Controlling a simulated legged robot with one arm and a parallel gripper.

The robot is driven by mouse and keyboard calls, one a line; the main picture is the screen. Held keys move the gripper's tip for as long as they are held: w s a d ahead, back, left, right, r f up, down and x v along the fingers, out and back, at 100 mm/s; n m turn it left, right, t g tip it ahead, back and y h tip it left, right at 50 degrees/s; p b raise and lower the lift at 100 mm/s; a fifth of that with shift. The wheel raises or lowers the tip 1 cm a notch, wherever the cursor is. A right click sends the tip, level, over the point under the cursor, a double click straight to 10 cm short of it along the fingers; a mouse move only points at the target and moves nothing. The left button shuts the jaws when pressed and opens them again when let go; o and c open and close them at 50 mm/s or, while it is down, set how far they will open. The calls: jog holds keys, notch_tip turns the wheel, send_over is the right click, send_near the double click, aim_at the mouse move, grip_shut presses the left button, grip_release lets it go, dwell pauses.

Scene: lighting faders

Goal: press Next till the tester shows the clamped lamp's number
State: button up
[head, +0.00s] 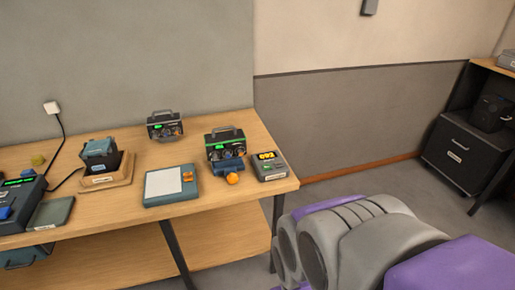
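A small dark grey device with a lit yellow display, seemingly the tester (270,172), lies near the right end of the wooden table. Its display seems to read 092 or 093; the last digit is unclear. A pale label shows on its front, but its buttons are too small to read. Left of it, a round orange object, perhaps the lamp (232,179), sits at the front of a blue block, perhaps the clamp (228,166). I cannot read a number on it. My gripper is not in view; only my purple and grey arm links show at lower right.
A similar grey box (164,125) stands near the wall. A blue-grey pad (158,201) lies mid-table. Several devices crowd the left end. Dark cabinets (462,156) stand at far right, with floor between.

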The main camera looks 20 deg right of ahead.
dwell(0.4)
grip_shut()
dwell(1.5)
